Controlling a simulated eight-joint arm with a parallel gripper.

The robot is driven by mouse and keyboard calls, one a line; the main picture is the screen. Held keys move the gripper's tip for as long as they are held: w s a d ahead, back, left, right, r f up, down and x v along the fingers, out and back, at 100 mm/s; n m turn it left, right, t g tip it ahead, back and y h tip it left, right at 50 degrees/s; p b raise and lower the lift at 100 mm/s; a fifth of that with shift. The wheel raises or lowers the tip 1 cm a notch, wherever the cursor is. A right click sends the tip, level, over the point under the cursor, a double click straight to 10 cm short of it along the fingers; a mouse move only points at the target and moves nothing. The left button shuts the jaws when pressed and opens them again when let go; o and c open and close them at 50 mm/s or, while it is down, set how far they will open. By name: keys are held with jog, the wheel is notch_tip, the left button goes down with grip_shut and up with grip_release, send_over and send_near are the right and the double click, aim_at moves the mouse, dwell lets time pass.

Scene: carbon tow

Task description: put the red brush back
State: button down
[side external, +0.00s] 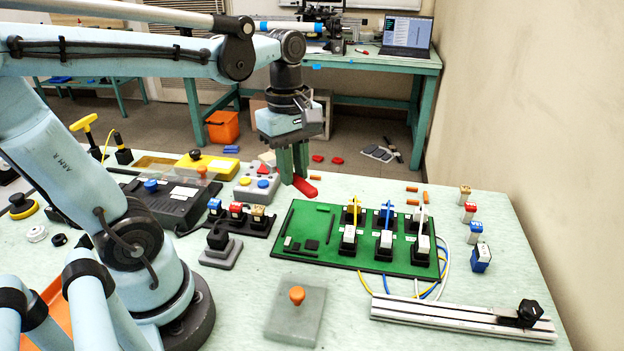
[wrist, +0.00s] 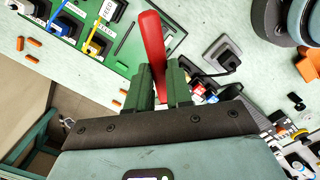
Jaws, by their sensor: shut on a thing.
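My gripper (side external: 292,165) is shut on the red brush, seen in the side view as a short red piece (side external: 306,188) at the fingertips. It is just behind the green board's upper left edge; I cannot tell whether it touches the table. In the wrist view the long red brush (wrist: 152,45) sticks out from between the green fingers (wrist: 161,85), reaching over the edge of the green board. The lower part of the brush is hidden by the fingers. I cannot make out a holder for the brush.
The green board (side external: 310,232) carries sockets with white plugs and coloured cables. A grey button box (side external: 245,190) and a connector rack (side external: 225,222) stand to its left. A grey block with an orange knob (side external: 296,296) and a metal rail (side external: 450,316) lie in front. Small connectors (side external: 470,212) line the right.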

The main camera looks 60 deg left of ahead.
jog(key=shift+s+a+r+m+y, duration=0.1)
jog(key=shift+a+r+m+y, duration=0.05)
jog(key=shift+r+m+y, duration=0.15)
